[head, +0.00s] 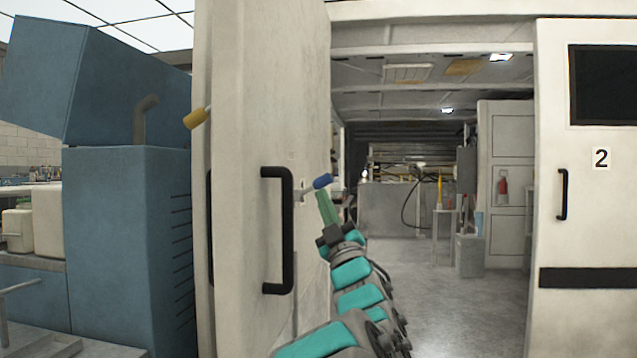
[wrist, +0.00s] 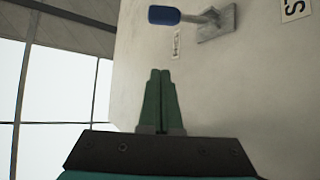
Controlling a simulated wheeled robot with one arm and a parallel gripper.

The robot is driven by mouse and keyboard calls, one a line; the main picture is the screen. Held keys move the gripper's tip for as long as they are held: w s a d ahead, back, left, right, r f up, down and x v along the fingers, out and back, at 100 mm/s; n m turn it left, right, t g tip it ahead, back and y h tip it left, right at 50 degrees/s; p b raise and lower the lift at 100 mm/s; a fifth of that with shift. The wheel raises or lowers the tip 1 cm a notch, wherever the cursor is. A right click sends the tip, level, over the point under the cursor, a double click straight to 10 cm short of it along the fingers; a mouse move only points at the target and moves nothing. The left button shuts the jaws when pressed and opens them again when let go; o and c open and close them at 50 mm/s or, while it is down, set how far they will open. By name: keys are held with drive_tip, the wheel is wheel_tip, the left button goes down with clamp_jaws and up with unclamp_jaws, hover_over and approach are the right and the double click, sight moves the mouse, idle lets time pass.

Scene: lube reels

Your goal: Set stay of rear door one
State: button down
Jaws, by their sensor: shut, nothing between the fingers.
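Rear door one (head: 240,130) stands swung open, its face with the long black handle turned to me. The stay appears to be the lever with a blue grip (head: 323,181) on that face. In the wrist view the blue grip (wrist: 164,15) points left from a grey plate (wrist: 215,27) on the pale panel. My gripper (head: 322,194) has green fingers shut and empty, just below the blue grip in the head view. In the wrist view the fingertips (wrist: 160,71) point toward the panel, below the lever and apart from it in the picture.
A yellow-gripped lever (head: 197,118) sticks out at the door's left side. A blue cabinet (head: 125,230) stands left. Door two (head: 585,220), marked 2, is at right. Between the doors is an open interior with clear grey floor (head: 455,310). A partly cut-off label (wrist: 295,9) is on the panel.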

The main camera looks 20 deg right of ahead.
sight(321, 183)
drive_tip(key=shift+w+r, duration=0.1)
drive_tip(key=shift+w+d+r, duration=0.45)
drive_tip(key=shift+w+r, duration=0.2)
drive_tip(key=shift+w, duration=0.65)
drive_tip(key=shift+w+d+r, duration=0.5)
drive_tip(key=shift+w+r, duration=0.1)
drive_tip(key=shift+w, duration=0.75)
drive_tip(key=shift+w+d+r, duration=0.45)
drive_tip(key=shift+w+r, duration=0.2)
drive_tip(key=shift+w, duration=0.65)
drive_tip(key=shift+f, duration=0.1)
drive_tip(key=shift+f+m+h, duration=0.15)
drive_tip(key=shift+m+h, duration=0.15)
drive_tip(key=shift+m+h+b, duration=0.4)
